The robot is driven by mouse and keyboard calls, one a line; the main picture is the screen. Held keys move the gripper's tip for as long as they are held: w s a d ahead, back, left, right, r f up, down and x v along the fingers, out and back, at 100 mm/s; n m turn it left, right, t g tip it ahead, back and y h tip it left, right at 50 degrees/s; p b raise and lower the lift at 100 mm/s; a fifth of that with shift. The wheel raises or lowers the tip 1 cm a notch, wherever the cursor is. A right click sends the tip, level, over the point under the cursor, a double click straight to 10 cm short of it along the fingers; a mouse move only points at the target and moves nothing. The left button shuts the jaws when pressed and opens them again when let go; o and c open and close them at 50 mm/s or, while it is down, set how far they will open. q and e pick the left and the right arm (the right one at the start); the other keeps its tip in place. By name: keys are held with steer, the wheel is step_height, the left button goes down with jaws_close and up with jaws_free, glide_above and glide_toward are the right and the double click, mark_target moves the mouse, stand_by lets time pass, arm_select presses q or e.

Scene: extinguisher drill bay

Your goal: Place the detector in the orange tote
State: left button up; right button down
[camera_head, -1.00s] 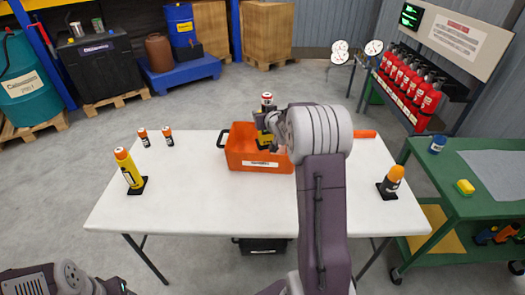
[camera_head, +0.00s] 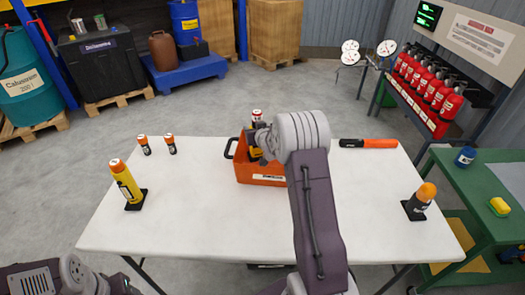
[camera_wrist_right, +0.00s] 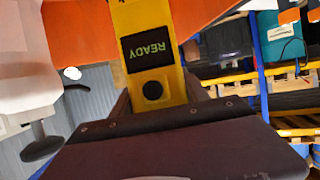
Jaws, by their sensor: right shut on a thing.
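The detector is a yellow device with a dark screen reading READY, seen close in the right wrist view (camera_wrist_right: 150,45). In the head view its yellow body (camera_head: 254,153) shows at the orange tote (camera_head: 262,180), with the lower part hidden by the tote wall. My right gripper (camera_head: 262,138) is shut on the detector and holds it upright over or inside the tote opening; I cannot tell if it touches the floor of the tote. My right arm hides the tote's right side. My left arm shows at the lower left, with its gripper out of view.
An orange-and-black baton (camera_head: 370,143) lies at the back right. A green cart (camera_head: 485,225) stands at right.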

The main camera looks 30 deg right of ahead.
steer(key=shift+w+f, duration=0.2)
steer(key=shift+f, duration=0.65)
steer(key=shift+s+f, duration=0.15)
steer(key=shift+f, duration=0.25)
step_height(320, 180, down, 3)
steer(key=shift+r+b, duration=0.15)
steer(key=shift+b, duration=0.15)
steer(key=shift+f, duration=0.2)
steer(key=c, duration=0.6)
jaws_free()
